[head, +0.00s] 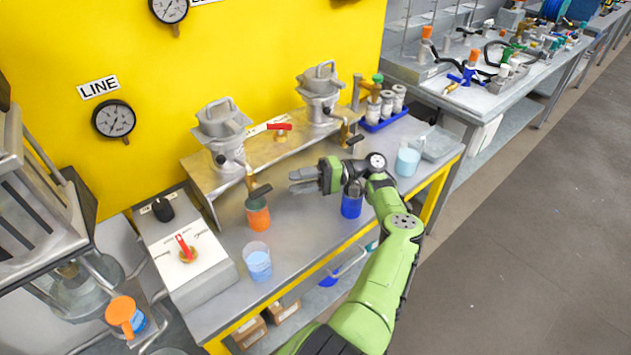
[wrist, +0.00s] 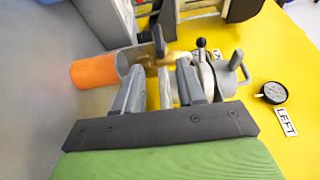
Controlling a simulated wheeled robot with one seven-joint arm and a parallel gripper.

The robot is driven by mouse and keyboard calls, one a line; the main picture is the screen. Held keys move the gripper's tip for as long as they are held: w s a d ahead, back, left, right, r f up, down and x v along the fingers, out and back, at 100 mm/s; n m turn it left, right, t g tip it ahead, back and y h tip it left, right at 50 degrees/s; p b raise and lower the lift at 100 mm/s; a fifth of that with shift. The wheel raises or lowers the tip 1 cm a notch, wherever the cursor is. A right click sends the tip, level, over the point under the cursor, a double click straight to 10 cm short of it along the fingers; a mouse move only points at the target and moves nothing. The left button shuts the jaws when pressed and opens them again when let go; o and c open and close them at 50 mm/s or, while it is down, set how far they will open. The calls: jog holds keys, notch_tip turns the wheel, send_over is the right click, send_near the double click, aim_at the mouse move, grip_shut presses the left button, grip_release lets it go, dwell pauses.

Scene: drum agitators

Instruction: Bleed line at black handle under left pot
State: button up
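The left pot (head: 222,130) is a grey lidded vessel on the metal shelf by the yellow wall. Below it, a brass valve (head: 250,180) carries a black handle (head: 262,191). A cup with orange contents (head: 258,217) stands directly under the valve. My gripper (head: 291,181) is right of the black handle, apart from it, its fingers pointing left. The fingers look open and empty. In the wrist view, the orange cup (wrist: 95,72) lies left of the fingers (wrist: 158,68), with the black handle (wrist: 159,42) beyond their tips and the pot (wrist: 228,76) on the right.
The right pot (head: 320,92) has its own valve. A blue cup (head: 351,205) stands below my wrist. Clear beakers with blue liquid stand at the front (head: 258,264) and right (head: 407,162). The bench between the cups is clear.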

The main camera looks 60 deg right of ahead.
jog(key=b+v, duration=0.1)
jog(key=v, duration=0.4)
jog(key=shift+s+d, duration=0.15)
jog(key=shift+s, duration=0.05)
dwell(0.4)
